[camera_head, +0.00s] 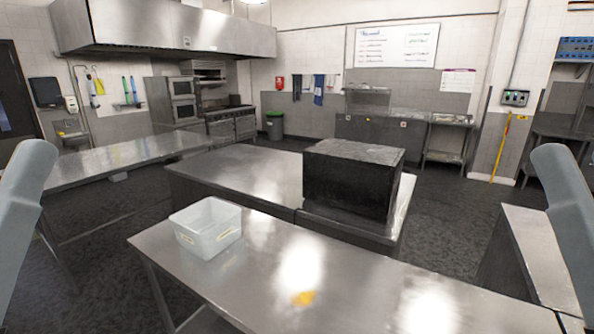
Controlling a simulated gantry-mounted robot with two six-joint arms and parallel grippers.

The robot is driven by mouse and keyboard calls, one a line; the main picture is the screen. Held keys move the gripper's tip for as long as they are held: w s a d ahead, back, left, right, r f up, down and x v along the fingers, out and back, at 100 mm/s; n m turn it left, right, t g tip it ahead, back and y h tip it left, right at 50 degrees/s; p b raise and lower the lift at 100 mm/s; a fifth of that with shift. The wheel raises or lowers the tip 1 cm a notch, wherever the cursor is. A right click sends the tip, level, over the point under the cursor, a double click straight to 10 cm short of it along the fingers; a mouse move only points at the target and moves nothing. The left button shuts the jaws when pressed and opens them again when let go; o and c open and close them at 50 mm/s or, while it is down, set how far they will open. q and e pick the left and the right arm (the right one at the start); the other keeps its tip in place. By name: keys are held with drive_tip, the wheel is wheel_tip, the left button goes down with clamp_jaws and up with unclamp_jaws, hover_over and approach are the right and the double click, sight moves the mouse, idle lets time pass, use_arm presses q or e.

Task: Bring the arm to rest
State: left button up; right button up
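Grey links of my two arms show at the left and right picture edges. Both run out of the frame at the bottom. Neither my left nor my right gripper is in view, so whether they are open or hold anything is hidden. No arm part is seen touching the tables or the things on them.
A steel table (345,283) stands in front, with a clear plastic bin (207,235) at its left and a small orange-yellow patch (304,298) near its front edge. A black box (345,188) stands on the table behind (233,178). The front table's right part is clear.

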wheel_tip(320, 180, up, 34)
drive_tip(key=r+p, duration=0.1)
drive_tip(key=p, duration=3)
wheel_tip(320, 180, down, 62)
drive_tip(key=b, duration=6.1)
drive_tip(key=shift+r, duration=0.25)
